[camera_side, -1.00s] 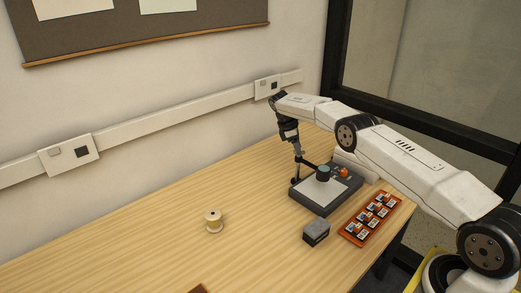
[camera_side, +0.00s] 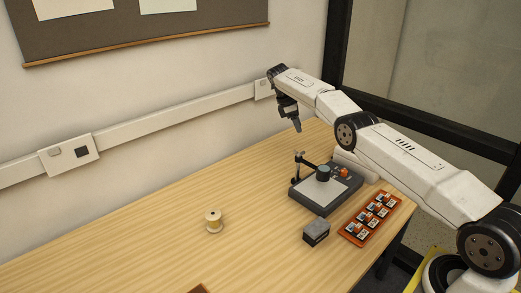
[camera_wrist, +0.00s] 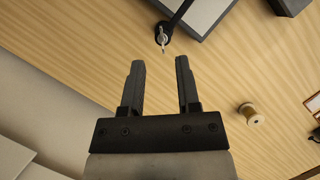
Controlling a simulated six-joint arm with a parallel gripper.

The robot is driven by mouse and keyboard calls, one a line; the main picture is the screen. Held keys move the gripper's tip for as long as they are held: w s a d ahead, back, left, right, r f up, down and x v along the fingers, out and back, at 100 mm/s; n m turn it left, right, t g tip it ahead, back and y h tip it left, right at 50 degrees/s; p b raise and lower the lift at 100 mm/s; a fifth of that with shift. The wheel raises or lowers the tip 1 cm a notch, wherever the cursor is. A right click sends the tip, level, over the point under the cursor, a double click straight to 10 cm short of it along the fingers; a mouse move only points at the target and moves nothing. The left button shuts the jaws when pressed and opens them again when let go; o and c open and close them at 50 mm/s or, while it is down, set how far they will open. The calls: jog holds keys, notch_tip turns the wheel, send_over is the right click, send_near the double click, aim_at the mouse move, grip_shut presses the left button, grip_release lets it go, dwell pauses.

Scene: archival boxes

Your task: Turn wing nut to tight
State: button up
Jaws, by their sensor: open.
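The wing nut (camera_wrist: 162,39) shows in the wrist view as a small light, narrow piece on a dark round post, ahead of the fingertips. In the side view the post (camera_side: 297,155) stands at the left corner of a dark grey device (camera_side: 318,207) with a pale top plate, and an arm runs from it to a dark round head (camera_side: 323,173). My gripper (camera_side: 297,127) is above the post and apart from it. In the wrist view my gripper (camera_wrist: 158,63) has its two fingers spread with nothing between them. The nut's exact angle is too small to read.
A red-orange tray (camera_side: 352,237) with several small parts lies right of the device. A small grey box (camera_side: 316,231) stands in front of it. A thread spool (camera_side: 214,221) stands to the left.

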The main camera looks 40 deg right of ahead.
dwell(0.4)
jog(key=t+y, duration=0.6)
jog(key=t, duration=0.1)
send_near(299, 153)
jog(key=shift+d+f, duration=0.15)
jog(key=shift+d, duration=0.25)
jog(key=shift+x, duration=3.9)
jog(key=shift+s+a, duration=0.1)
grip_shut()
